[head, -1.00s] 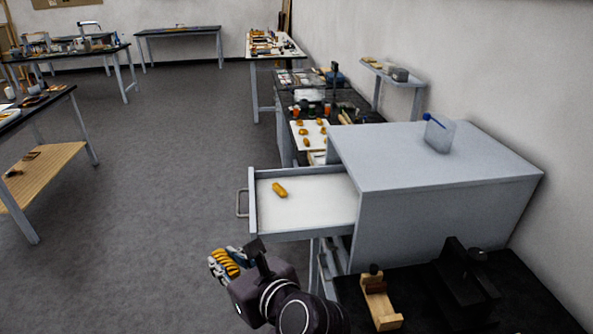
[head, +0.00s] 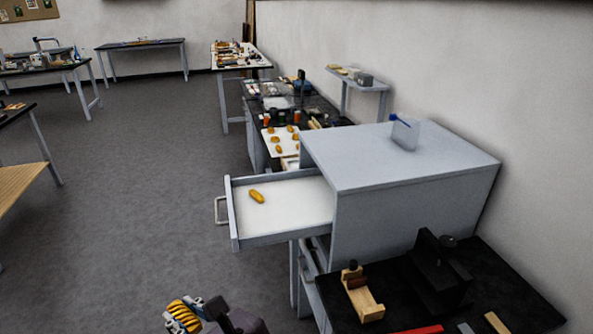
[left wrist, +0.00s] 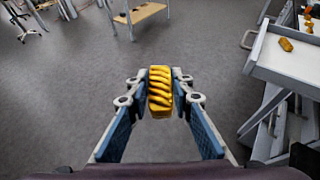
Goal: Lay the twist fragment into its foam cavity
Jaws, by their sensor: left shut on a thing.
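My left gripper (head: 193,312) is at the bottom of the head view, shut on the twist fragment (head: 181,316), a gold piece with spiral ridges. In the left wrist view the twist fragment (left wrist: 160,92) stands lengthwise between the fingertips, clear of any surface and over the floor. An open grey drawer (head: 284,237) with a white foam-like lining (head: 290,208) lies up and right of the gripper. A smooth gold piece (head: 257,196) lies in it. I cannot make out an empty cavity in the lining. My right gripper is not in view.
The drawer sticks out of a grey cabinet (head: 400,160) with a clear container (head: 405,134) on top. A black bench (head: 405,308) with a wooden fixture (head: 362,294) stands nearer. Behind, a white board (head: 281,148) holds several gold pieces. Floor left of the drawer is clear.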

